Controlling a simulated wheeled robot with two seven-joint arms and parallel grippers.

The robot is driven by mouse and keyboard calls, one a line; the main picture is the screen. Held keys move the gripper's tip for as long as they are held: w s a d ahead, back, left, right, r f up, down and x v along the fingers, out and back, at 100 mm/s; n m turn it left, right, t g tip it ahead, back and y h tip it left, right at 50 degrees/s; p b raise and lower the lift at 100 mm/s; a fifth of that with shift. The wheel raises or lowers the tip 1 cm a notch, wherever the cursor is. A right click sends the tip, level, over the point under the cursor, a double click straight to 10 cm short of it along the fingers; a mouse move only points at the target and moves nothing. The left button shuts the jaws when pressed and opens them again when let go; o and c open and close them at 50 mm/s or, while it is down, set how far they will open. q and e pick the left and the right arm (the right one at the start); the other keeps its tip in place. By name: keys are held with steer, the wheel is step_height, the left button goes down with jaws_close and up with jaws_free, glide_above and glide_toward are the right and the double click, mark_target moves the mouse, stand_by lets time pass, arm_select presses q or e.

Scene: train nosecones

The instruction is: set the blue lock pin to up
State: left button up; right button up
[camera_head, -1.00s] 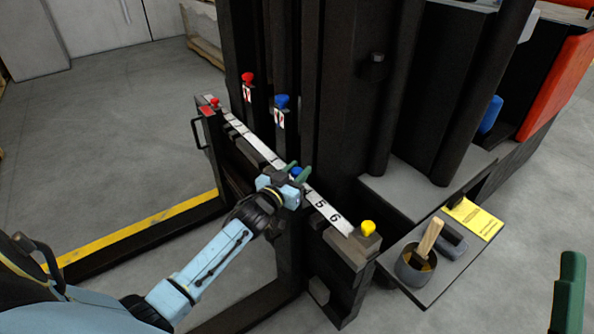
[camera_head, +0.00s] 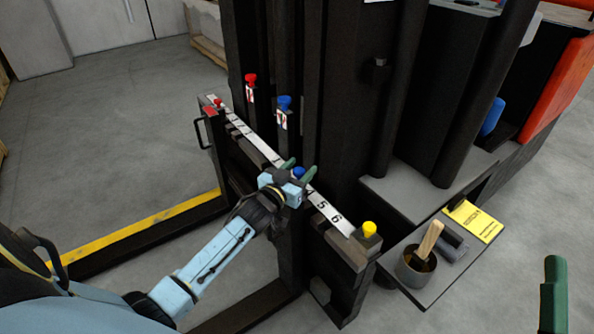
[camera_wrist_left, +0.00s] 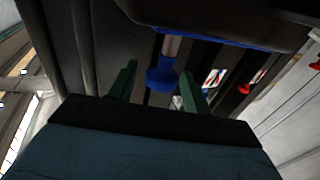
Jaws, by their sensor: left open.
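The blue lock pin (camera_head: 298,172) is a round blue knob on the numbered black carriage bar (camera_head: 335,214), partly hidden by my left gripper in the head view. In the left wrist view the blue knob (camera_wrist_left: 160,80) shows with a short metal stem, between the two green fingers. My left gripper (camera_head: 299,170) is open around the knob; contact cannot be told. It also shows in the left wrist view (camera_wrist_left: 157,88). One green finger of my right gripper (camera_head: 554,295) shows at the lower right; its opening cannot be seen.
A red knob (camera_head: 217,103) and a yellow knob (camera_head: 369,229) sit at the bar's ends. Another red knob (camera_head: 251,79) and blue knob (camera_head: 284,103) stand on the mast behind. A side shelf (camera_head: 431,296) holds a cup (camera_head: 414,271) and yellow card (camera_head: 473,221).

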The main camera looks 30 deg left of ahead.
arm_select(q)
steer(key=shift+s, duration=0.15)
steer(key=shift+s, duration=0.2)
steer(key=s+p, duration=0.2)
steer(key=s, duration=0.3)
steer(key=shift+s+p, duration=0.15)
steer(key=shift+p, duration=0.2)
steer(key=s+p, duration=0.2)
steer(key=s, duration=0.5)
steer(key=shift+s, duration=0.2)
arm_select(e)
steer(key=s+d+f+g+h, duration=0.1)
steer(key=d+f+g+h, duration=0.1)
steer(key=f+g, duration=0.4)
steer(key=s+d+f+g+h, duration=0.2)
steer(key=f+g, duration=0.5)
steer(key=f, duration=0.5)
steer(key=shift+d+m+h, duration=0.2)
steer(key=shift+m+h, duration=0.1)
steer(key=shift+h, duration=0.1)
